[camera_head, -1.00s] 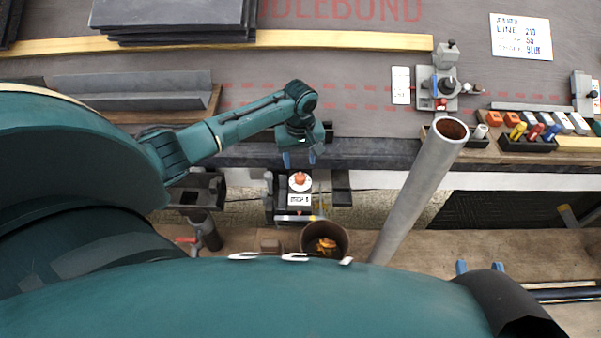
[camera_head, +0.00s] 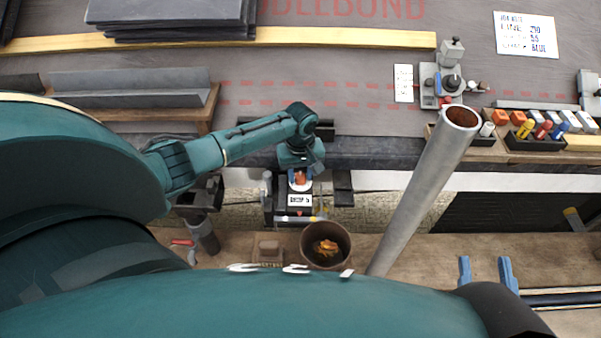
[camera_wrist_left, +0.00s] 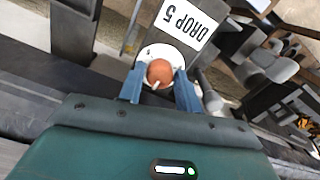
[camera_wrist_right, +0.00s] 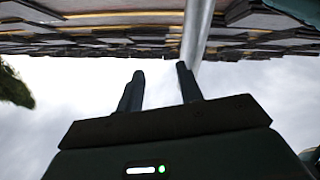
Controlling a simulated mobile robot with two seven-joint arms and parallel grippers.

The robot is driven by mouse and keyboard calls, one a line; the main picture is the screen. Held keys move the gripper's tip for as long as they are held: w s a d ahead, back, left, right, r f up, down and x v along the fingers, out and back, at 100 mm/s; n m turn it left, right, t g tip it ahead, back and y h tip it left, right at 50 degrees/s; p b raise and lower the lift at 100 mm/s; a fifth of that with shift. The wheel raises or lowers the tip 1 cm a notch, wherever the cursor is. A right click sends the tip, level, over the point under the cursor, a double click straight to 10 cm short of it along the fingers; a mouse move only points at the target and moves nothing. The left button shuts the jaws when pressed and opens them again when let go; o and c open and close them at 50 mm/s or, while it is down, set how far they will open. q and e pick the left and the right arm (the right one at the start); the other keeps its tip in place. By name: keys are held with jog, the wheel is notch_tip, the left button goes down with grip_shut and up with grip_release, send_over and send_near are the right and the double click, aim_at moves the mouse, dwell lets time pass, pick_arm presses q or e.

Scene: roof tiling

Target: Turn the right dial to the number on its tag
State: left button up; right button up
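The dial with an orange knob (camera_head: 300,177) and a white face sits on a dark unit below the roof edge. The left wrist view shows its orange knob (camera_wrist_left: 160,72) with a pale pointer mark and its white tag reading "DROP 5" (camera_wrist_left: 186,24). My left gripper (camera_wrist_left: 160,78) has its blue fingers on either side of the knob, seemingly with small gaps. In the head view, my left gripper (camera_head: 300,172) points down over the dial, partly covering it. My right gripper (camera_wrist_right: 160,82) is open and empty, facing sky and slates; its blue fingers (camera_head: 486,272) show low right in the head view.
A grey pipe (camera_head: 425,190) slants up right of the dial. A brown bucket (camera_head: 325,230) holds orange scraps below it. A grey device (camera_head: 441,88) with a white card (camera_head: 403,83), coloured markers (camera_head: 535,131) and stacked slates (camera_head: 170,15) rest on the roof.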

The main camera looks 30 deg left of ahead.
pick_arm(q)
jog(key=c, duration=0.6)
jog(key=shift+o, duration=0.2)
jog(key=shift+r+p, duration=0.15)
jog(key=shift+p, duration=0.55)
jog(key=shift+r+m+p, duration=0.1)
jog(key=shift+m+p, duration=1)
jog(key=shift+p, duration=0.4)
jog(key=shift+m+p, duration=0.7)
jog(key=shift+m, duration=0.2)
jog(key=shift+m+p, duration=0.3)
jog(key=shift+m, duration=0.7)
jog(key=m, duration=0.3)
jog(key=shift+f+m+p, duration=0.2)
jog(key=shift+m+p, duration=0.1)
jog(key=shift+p, duration=0.05)
jog(key=m, duration=0.6)
pick_arm(e)
jog(key=m+g+h, duration=0.1)
jog(key=d+g+h, duration=0.1)
jog(key=g, duration=0.1)
jog(key=d+m+g+h, duration=0.1)
jog(key=shift+s+d+f+m+h, duration=0.15)
jog(key=shift+s+m+h, duration=0.15)
